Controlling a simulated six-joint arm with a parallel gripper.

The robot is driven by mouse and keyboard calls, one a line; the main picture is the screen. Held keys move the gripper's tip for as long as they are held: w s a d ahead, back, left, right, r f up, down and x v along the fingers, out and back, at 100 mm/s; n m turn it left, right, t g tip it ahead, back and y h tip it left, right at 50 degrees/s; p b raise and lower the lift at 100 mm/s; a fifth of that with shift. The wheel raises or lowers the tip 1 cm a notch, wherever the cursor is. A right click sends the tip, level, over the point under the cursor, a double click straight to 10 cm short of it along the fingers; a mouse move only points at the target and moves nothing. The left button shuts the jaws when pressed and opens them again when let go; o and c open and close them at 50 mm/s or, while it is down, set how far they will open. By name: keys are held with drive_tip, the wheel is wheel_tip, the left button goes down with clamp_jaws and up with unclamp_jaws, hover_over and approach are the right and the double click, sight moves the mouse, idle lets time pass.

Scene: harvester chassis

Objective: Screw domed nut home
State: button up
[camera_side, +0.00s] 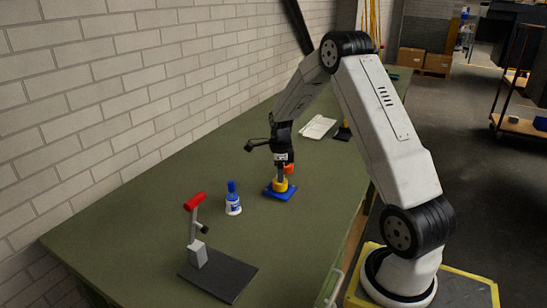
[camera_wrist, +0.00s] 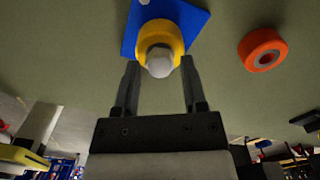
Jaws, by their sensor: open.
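A blue plate (camera_side: 283,194) lies on the green table with a yellow round part (camera_side: 280,185) standing on it. In the wrist view the yellow part (camera_wrist: 172,33) carries a pale grey domed nut (camera_wrist: 159,62) at its top. My gripper (camera_wrist: 160,66) points down over it. Its two fingers are apart, one on each side of the nut, with gaps visible between them and it. In the side view my gripper (camera_side: 281,173) hides the nut. Whether the nut is seated cannot be told.
An orange ring with a grey centre (camera_wrist: 263,50) lies close beside the blue plate. A blue-capped white bottle (camera_side: 233,199) and a red-handled clamp (camera_side: 197,225) on a dark plate stand nearer the front. White paper (camera_side: 317,127) lies behind. A brick wall borders the table at left.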

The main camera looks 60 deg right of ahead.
drive_tip(key=shift+n, duration=0.5)
drive_tip(key=shift+n, duration=0.4)
drive_tip(key=n, duration=0.4)
drive_tip(key=shift+n, duration=0.3)
drive_tip(key=n, duration=0.4)
drive_tip(key=shift+n, duration=0.3)
drive_tip(key=shift+n, duration=0.5)
